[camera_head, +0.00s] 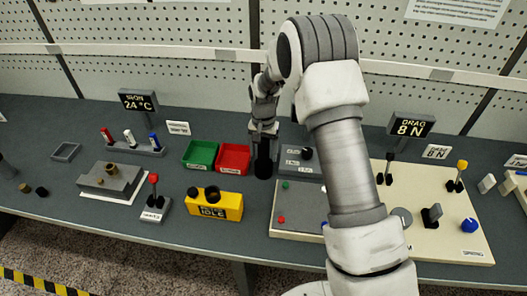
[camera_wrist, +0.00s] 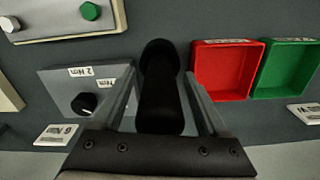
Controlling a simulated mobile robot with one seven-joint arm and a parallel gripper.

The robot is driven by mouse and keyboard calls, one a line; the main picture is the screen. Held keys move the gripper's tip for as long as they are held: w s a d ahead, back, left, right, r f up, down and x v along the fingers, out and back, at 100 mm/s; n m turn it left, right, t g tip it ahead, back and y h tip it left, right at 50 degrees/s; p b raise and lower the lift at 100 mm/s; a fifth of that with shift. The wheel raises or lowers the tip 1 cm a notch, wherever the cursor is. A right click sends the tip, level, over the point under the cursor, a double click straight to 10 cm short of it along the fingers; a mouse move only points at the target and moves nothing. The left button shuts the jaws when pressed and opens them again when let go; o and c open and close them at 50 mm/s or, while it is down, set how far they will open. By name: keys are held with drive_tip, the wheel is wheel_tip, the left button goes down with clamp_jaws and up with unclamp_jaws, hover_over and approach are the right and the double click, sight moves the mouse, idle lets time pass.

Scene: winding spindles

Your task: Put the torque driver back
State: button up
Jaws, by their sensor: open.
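The torque driver (camera_head: 263,160) appears as a dark, upright cylinder between the red bin and the grey block with Nm labels. In the wrist view, its black body (camera_wrist: 160,85) lies between the two fingers. My gripper (camera_head: 263,132) is directly above and around its upper part, with fingers apart on both sides in the wrist view (camera_wrist: 161,100). I cannot tell whether either finger touches it.
The red bin (camera_head: 234,157) and green bin (camera_head: 200,154) stand close on the left. A yellow IDLE box (camera_head: 229,207) is in front. A pale panel (camera_head: 278,232) with coloured buttons lies in front right. My arm covers part of the right side.

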wheel_tip(320, 180, up, 13)
drive_tip(key=shift+d+f+b, duration=0.1)
drive_tip(key=shift+b, duration=0.2)
drive_tip(key=s+d+r+n+t, duration=0.1)
drive_tip(key=s+d+r, duration=0.3)
drive_tip(key=s+r, duration=0.35)
drive_tip(key=s+d+r+n+t, duration=0.1)
drive_tip(key=s+d+r+t, duration=0.15)
drive_tip(key=s+r, duration=0.5)
drive_tip(key=s+d+n+t, duration=0.1)
drive_tip(key=s+d, duration=0.1)
drive_tip(key=s, duration=0.6)
drive_tip(key=s+d+r+n+t, duration=0.1)
drive_tip(key=s+d, duration=0.1)
drive_tip(key=s, duration=0.6)
drive_tip(key=shift+d+r, duration=0.2)
drive_tip(key=shift+d, duration=0.15)
